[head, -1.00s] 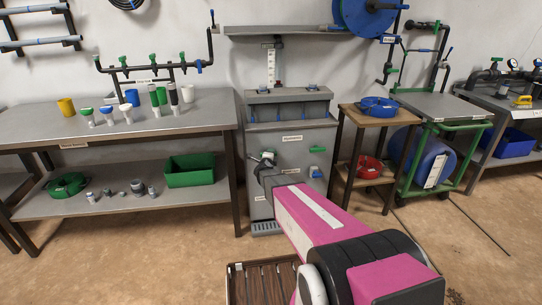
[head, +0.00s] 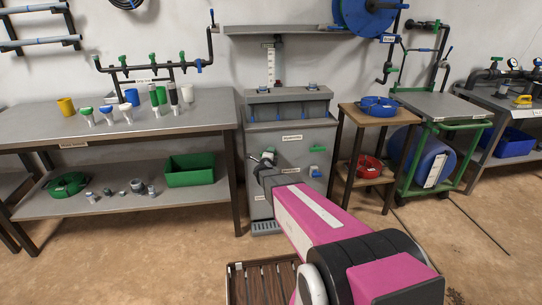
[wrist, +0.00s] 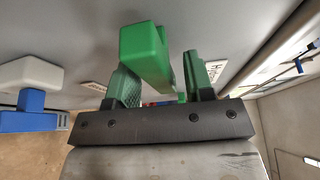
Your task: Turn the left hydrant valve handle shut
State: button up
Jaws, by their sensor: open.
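The left hydrant valve has a green bar handle (wrist: 145,48), large in the wrist view. It stands out from the grey hydrant cabinet (head: 290,210). My gripper (wrist: 160,70) has green ribbed fingers, one on each side of the handle in that view. The fingers are apart, with a visible gap on the right; contact on the left cannot be told. In the head view my gripper (head: 266,158) is at the left of the cabinet front and hides most of the left valve.
A blue and white valve part (head: 316,172) sits at the cabinet's right, with a green bar (head: 318,149) above it. A workbench (head: 40,135) stands to the left and a wooden stand (head: 349,112) to the right. The floor in front is mostly open.

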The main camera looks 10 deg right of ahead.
jog(key=v, duration=1)
jog(key=shift+s+a, duration=0.1)
jog(key=shift+a, duration=0.05)
jog(key=s+a+f+n+g+y, duration=0.1)
jog(key=s+a+n+g+y, duration=0.3)
jog(key=s+n+g+y, duration=0.75)
jog(key=s+d+n+g+h, duration=0.2)
jog(key=s+d+n, duration=0.1)
jog(key=s+n, duration=0.3)
jog(key=s+d+n+g+h, duration=0.3)
jog(key=s+d+n, duration=0.1)
jog(key=s, duration=0.6)
jog(key=shift+n, duration=0.85)
